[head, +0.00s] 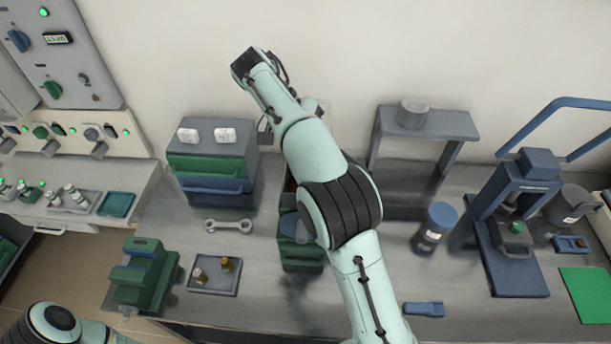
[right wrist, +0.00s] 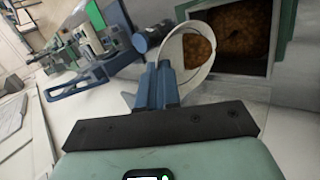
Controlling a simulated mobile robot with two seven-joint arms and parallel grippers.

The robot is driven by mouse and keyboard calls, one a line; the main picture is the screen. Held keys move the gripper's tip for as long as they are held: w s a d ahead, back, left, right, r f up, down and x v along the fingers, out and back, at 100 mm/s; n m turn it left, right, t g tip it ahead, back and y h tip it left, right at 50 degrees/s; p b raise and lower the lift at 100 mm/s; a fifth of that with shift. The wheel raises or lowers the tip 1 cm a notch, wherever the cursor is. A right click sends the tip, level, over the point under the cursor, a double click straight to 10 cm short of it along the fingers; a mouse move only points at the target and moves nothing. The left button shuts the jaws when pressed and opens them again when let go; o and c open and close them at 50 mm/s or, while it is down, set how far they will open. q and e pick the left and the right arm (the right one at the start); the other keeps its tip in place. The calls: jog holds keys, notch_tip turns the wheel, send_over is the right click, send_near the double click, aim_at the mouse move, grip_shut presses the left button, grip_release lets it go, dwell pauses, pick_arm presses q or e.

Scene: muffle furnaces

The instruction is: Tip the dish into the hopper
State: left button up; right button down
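In the right wrist view a round white dish (right wrist: 171,57) with brown grainy stuff in it stands tilted at my right gripper's fingertips. My right gripper (right wrist: 166,78) has its blue-grey fingers close together on the dish's rim. A square box-like opening, apparently the hopper (right wrist: 277,72), is right beside and partly behind the dish, with brown stuff inside. I cannot tell whether the dish touches its edge. In the head view my right arm crosses the middle; its fingers, the dish and the hopper opening cannot be made out. Only part of my left arm shows at bottom left.
The front right bench has free room.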

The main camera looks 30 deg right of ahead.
jog(key=shift+w+a+r, duration=0.1)
jog(key=shift+a+r, duration=0.1)
dwell(0.3)
jog(key=shift+s+a, duration=0.25)
jog(key=shift+s, duration=0.05)
jog(key=shift+w+d, duration=0.6)
jog(key=shift+d, duration=0.05)
jog(key=shift+w+d, duration=0.1)
jog(key=shift+w, duration=0.15)
jog(key=shift+s, duration=0.1)
